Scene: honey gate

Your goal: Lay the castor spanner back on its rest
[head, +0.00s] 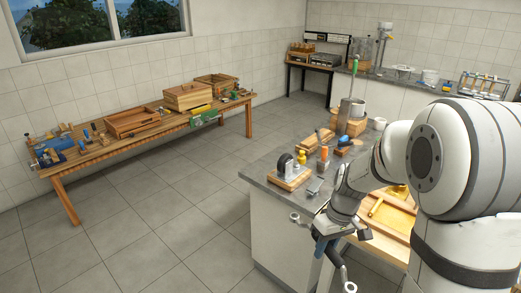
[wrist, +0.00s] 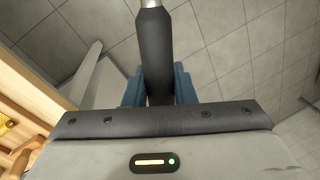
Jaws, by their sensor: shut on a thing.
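My gripper (head: 323,241) is low at the left front corner of the grey-topped counter, in the air. Its blue fingers are shut on the dark handle of the castor spanner (head: 337,260). The spanner slants down to the right, with metal ends showing on both sides of the fingers. In the wrist view the dark handle (wrist: 156,50) stands upright between the blue fingers (wrist: 158,88), with a bare metal shaft at the top. I cannot tell which thing is the spanner's rest.
The grey counter (head: 262,178) holds a wooden-based stand (head: 289,178), a yellow bottle (head: 302,157) and an orange-topped item (head: 323,157). A wooden tray (head: 393,219) lies right of my gripper. A wooden bench (head: 100,158) stands along the left wall. Open tiled floor lies between.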

